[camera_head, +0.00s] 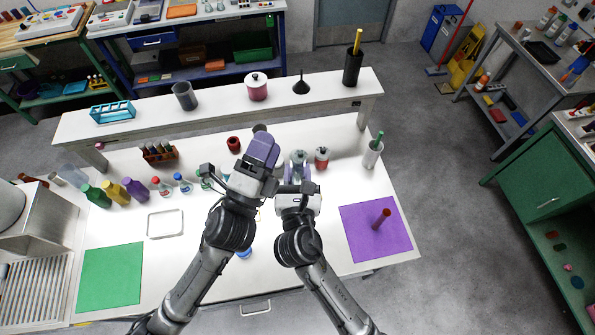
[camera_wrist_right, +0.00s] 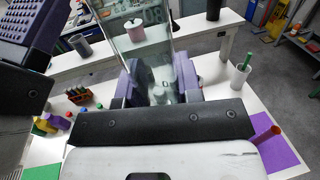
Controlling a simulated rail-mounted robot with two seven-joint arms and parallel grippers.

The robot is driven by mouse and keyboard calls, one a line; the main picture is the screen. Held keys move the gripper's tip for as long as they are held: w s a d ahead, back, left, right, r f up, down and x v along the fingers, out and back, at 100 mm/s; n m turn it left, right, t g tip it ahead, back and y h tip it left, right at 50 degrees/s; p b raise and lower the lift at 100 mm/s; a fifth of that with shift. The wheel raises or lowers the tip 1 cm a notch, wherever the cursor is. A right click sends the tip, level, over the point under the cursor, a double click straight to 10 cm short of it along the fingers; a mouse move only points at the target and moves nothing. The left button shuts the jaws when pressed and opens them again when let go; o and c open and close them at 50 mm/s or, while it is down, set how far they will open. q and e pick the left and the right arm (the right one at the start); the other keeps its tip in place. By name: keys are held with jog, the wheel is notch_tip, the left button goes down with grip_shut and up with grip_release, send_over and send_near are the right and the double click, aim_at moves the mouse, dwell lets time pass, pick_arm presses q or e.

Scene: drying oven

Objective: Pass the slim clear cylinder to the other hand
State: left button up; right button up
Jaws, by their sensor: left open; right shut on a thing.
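The slim clear cylinder (camera_wrist_right: 140,50) stands up between the purple fingers of my right gripper (camera_wrist_right: 165,80) in the right wrist view. My right gripper is shut on it, and its upper end runs out of that view. In the head view my right gripper (camera_head: 299,172) is above the middle of the white table, and the cylinder is hard to make out there. My left gripper (camera_head: 262,148), with purple fingers, is open just left of the right one, apart from the cylinder. Part of it fills the upper left of the right wrist view.
A raised white shelf (camera_head: 215,108) spans the table's back. Several coloured bottles (camera_head: 135,190) stand at left. A white cup (camera_head: 372,155) stands near the right edge.

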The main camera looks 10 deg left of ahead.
pick_arm(q)
jog(key=s+a+f+n+g+y, duration=0.45)
jog(key=f+n, duration=0.25)
jog(key=f, duration=0.2)
jog(key=s+a+f+n+g+y, duration=0.3)
jog(key=s+a+f+n+g, duration=0.15)
jog(key=f+n, duration=0.35)
jog(key=s+a+f+n+g, duration=0.1)
jog(key=s+f+g, duration=0.3)
jog(key=s, duration=0.5)
jog(key=s+a+f+n+g, duration=0.1)
jog(key=s+f+n+g, duration=0.3)
jog(key=s+f, duration=0.3)
jog(key=s, duration=0.2)
jog(key=shift+s+a+n+g+h, duration=0.3)
jog(key=shift+a+g+h, duration=0.05)
jog(key=shift+a+g, duration=0.05)
jog(key=shift+f, duration=0.1)
